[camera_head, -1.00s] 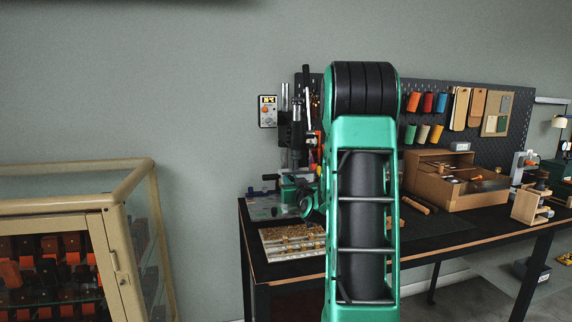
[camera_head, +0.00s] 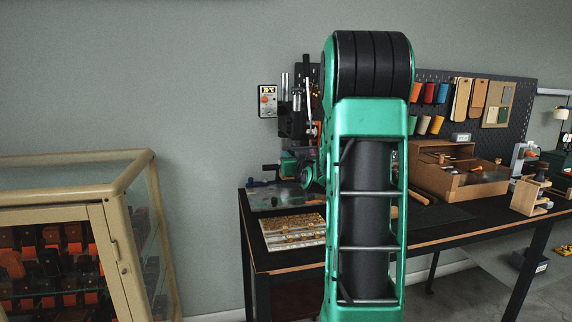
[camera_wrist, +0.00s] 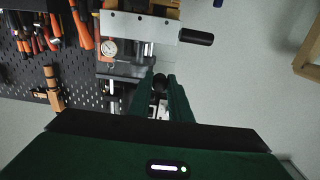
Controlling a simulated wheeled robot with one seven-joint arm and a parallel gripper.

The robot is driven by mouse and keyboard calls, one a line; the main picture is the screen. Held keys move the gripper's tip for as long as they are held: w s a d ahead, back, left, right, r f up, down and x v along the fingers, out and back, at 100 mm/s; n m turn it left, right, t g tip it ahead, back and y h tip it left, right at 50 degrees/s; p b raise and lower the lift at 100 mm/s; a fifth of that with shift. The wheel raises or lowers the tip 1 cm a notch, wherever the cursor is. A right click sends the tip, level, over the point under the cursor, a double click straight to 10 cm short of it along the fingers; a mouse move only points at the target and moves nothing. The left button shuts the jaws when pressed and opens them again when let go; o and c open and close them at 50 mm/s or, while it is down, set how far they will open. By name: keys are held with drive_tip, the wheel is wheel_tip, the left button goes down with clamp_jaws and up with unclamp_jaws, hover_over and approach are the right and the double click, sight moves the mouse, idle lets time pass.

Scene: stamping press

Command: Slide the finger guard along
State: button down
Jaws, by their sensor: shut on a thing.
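The stamping press (camera_head: 297,120) stands at the left end of the black workbench, partly hidden behind my arm in the head view. In the wrist view its metal plate (camera_wrist: 135,25) shows at the top, with a dial gauge (camera_wrist: 109,48) at its left and a black handle (camera_wrist: 197,37) at its right. My gripper (camera_wrist: 160,88) shows its two dark green fingers closed around a dark round knob (camera_wrist: 160,80), which seems to belong to the finger guard. The rest of the guard cannot be made out. The head view does not show the grip clearly.
A tray of brass-coloured pieces (camera_head: 293,230) lies on the bench (camera_head: 440,232) before the press. A glass cabinet (camera_head: 120,200) stands at the left, with a floor gap before the bench. A tool pegboard (camera_wrist: 85,72) shows in the wrist view.

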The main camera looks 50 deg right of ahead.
drive_tip(key=shift+w+a+r, duration=0.15)
drive_tip(key=shift+a+r, duration=0.05)
drive_tip(key=shift+r, duration=0.7)
drive_tip(key=shift+w+a+r, duration=0.1)
drive_tip(key=shift+a+r, duration=0.1)
drive_tip(key=shift+r, duration=0.65)
drive_tip(key=c, duration=1.6)
unclamp_jaws()
drive_tip(key=shift+o, duration=0.2)
drive_tip(key=shift+s+d, duration=0.15)
drive_tip(key=shift+d, duration=0.05)
drive_tip(key=v, duration=1)
drive_tip(key=shift+s+a, duration=0.2)
drive_tip(key=shift+a, duration=0.05)
